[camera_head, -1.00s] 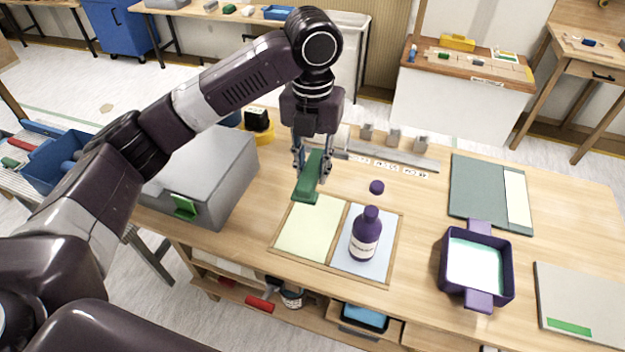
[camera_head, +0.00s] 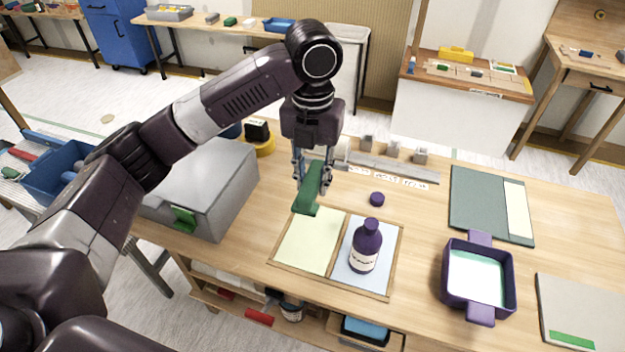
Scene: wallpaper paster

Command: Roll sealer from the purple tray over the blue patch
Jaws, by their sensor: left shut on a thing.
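My left gripper (camera_head: 312,175) points down above the table and is shut on a green tool (camera_head: 307,200) with a flat, elongated body. The tool's lower end is near the top edge of the pale yellow panel. The purple tray (camera_head: 451,275) with two handles stands at the right, with white and pale teal contents inside. The blue patch (camera_head: 346,272) is the right half of a wood-framed board, beside a pale yellow panel (camera_head: 301,245). A purple bottle (camera_head: 367,243) with a white label stands upright on the blue patch and hides part of it. My right gripper is out of view.
A purple cap (camera_head: 377,199) lies on the table behind the bottle. A grey box (camera_head: 200,180) with a green latch stands at the left. A rail with grey blocks (camera_head: 392,149) lies at the back. A dark green board (camera_head: 480,205) and a grey board (camera_head: 575,315) lie at the right.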

